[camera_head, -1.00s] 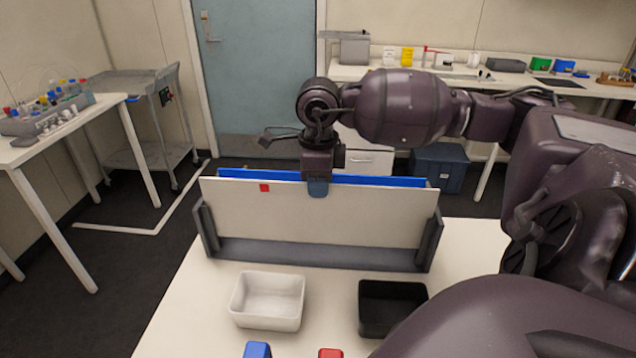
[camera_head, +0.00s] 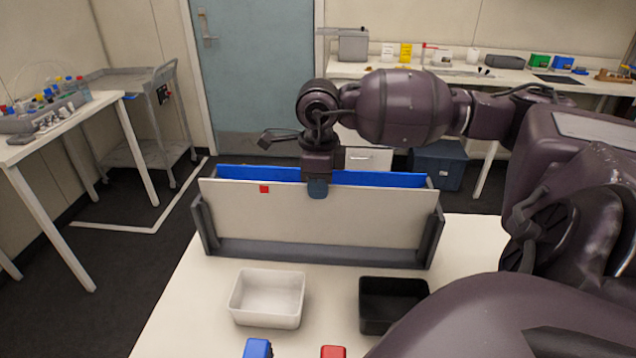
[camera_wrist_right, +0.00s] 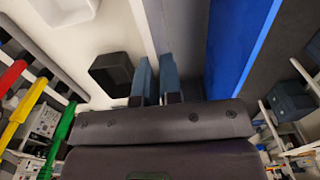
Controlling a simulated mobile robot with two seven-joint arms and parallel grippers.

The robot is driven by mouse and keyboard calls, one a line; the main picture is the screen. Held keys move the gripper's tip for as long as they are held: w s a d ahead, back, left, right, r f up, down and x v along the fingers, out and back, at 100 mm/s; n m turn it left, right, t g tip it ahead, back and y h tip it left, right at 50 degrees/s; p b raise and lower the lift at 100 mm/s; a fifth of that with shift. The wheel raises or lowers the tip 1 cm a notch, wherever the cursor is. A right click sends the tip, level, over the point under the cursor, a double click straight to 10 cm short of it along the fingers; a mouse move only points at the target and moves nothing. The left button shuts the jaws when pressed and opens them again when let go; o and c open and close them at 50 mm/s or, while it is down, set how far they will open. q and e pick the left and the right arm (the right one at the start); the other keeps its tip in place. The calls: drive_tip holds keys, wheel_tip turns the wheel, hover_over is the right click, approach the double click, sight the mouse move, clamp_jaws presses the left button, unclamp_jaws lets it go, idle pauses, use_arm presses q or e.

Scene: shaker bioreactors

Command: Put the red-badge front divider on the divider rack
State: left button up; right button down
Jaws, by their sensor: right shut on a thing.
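The red-badge front divider (camera_head: 300,220) is a wide off-white panel with a small red square near its top left. It stands upright, lengthwise between the end posts of a dark grey rack (camera_head: 320,255) on the white table. My right gripper (camera_head: 317,188) points down and is shut on the divider's top edge, near the middle. In the right wrist view the gripper's blue-grey fingers (camera_wrist_right: 156,80) straddle the panel edge. A blue panel (camera_head: 385,179) stands just behind the divider. The divider's lower edge meets the rack's front base, but its seating is unclear. My left gripper is out of view.
A white tray (camera_head: 268,298) and a black tray (camera_head: 392,303) lie in front of the rack. Blue (camera_head: 257,348) and red (camera_head: 333,351) objects show at the bottom edge. A side table (camera_head: 62,128) stands left, a bench (camera_head: 480,75) behind.

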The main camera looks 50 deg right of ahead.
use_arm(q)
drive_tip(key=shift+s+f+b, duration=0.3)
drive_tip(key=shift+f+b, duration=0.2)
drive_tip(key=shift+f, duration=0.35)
use_arm(e)
drive_tip(key=shift+f, duration=1.15)
drive_tip(key=c, duration=1.2)
unclamp_jaws()
wheel_tip(320, 180, up, 3)
drive_tip(key=shift+r, duration=0.1)
wheel_tip(320, 180, up, 7)
drive_tip(key=shift+f+p, duration=0.15)
drive_tip(key=shift+p, duration=0.15)
drive_tip(key=shift+r, duration=0.45)
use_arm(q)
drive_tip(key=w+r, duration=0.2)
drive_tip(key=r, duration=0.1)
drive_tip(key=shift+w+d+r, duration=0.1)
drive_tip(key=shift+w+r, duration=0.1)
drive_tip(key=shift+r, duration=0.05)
